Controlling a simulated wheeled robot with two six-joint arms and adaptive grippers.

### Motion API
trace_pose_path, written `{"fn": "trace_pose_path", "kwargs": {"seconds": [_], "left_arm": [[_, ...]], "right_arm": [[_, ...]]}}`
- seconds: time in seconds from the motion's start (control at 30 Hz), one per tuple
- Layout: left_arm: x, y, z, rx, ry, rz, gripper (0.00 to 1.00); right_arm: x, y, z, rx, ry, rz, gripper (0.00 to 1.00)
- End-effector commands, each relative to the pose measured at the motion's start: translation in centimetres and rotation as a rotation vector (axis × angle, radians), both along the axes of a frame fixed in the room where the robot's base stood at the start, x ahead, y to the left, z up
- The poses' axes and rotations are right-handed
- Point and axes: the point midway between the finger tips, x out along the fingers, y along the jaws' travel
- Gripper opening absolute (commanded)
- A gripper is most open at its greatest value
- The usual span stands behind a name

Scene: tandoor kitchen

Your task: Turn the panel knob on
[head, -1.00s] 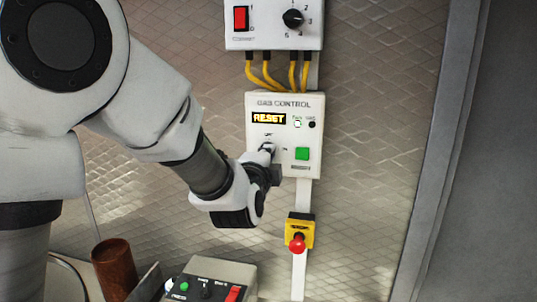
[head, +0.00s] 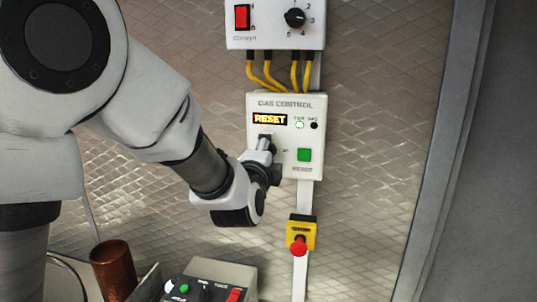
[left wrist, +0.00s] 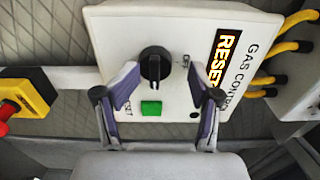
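The white gas control panel (head: 309,110) is on the wall, with a lit RESET display (head: 270,119) and a green button (head: 304,154). It fills the middle of the left wrist view (left wrist: 190,30). Its black round knob (left wrist: 155,66) has a raised ridge running up and down in the left wrist view; which end is the pointer I cannot tell. My left gripper (left wrist: 156,80) is open, its fingertips on either side of the knob with gaps visible. In the head view my left gripper (head: 265,146) largely covers the knob. My right gripper is not in view.
A switch box (head: 270,37) with yellow cables is above the panel. A red emergency button (head: 299,246) on a yellow box is below. A control box (head: 215,270) and a brown cylinder (head: 113,268) are at the lower left. The wall right of the panel is clear.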

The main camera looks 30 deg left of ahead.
Motion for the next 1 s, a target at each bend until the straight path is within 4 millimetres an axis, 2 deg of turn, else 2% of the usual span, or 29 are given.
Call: {"fn": "trace_pose_path", "kwargs": {"seconds": [0.77,0.87,1.0], "left_arm": [[-0.01,-0.02,-0.37,-0.008,0.005,-0.001,0.60],[-0.02,-0.03,-0.36,-0.056,-0.007,-0.001,0.60],[-0.03,-0.01,-0.30,-0.229,-0.053,-0.002,0.60]], "right_arm": [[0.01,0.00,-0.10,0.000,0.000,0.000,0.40],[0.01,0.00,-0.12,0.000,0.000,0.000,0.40],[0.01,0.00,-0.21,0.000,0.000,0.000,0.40]]}}
